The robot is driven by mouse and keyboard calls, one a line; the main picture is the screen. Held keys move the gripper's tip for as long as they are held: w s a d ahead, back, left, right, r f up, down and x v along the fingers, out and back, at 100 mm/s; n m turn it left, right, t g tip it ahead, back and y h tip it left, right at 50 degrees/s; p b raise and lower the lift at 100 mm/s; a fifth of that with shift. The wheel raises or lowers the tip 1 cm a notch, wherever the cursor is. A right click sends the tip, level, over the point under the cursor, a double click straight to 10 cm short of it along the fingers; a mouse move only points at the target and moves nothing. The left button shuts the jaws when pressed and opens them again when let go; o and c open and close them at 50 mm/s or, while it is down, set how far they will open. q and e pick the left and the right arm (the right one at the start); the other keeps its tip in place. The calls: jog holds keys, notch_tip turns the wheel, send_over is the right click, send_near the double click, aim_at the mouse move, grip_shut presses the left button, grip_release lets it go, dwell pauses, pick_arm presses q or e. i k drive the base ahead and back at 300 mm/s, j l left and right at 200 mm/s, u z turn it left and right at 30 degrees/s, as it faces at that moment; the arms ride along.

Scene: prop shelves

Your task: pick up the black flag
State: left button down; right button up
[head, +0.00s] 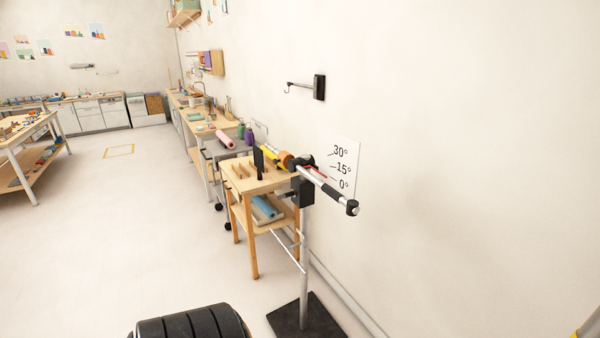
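A small dark upright panel (258,160), possibly the black flag, stands on the small wooden table (245,184) near the middle of the view. It is too small for me to be sure what it is. Yellow and orange items (272,156) lie just right of it and partly merge with it. Neither of my grippers is in view.
A metal stand (304,250) with a tilted arm (330,190) and black base (303,318) rises in front of the table. An angle chart (343,165) and a hook bracket (318,87) are on the wall. Open floor (130,220) lies left; benches stand farther back.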

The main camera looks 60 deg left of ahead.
aim_at(258, 159)
jog(key=u, duration=2.2)
jog(key=k+l+z, duration=0.15)
jog(key=z, duration=2.05)
jog(key=u, duration=2.25)
jog(key=i+j+u, duration=0.35)
jog(key=i+u, duration=0.35)
jog(key=i, duration=0.2)
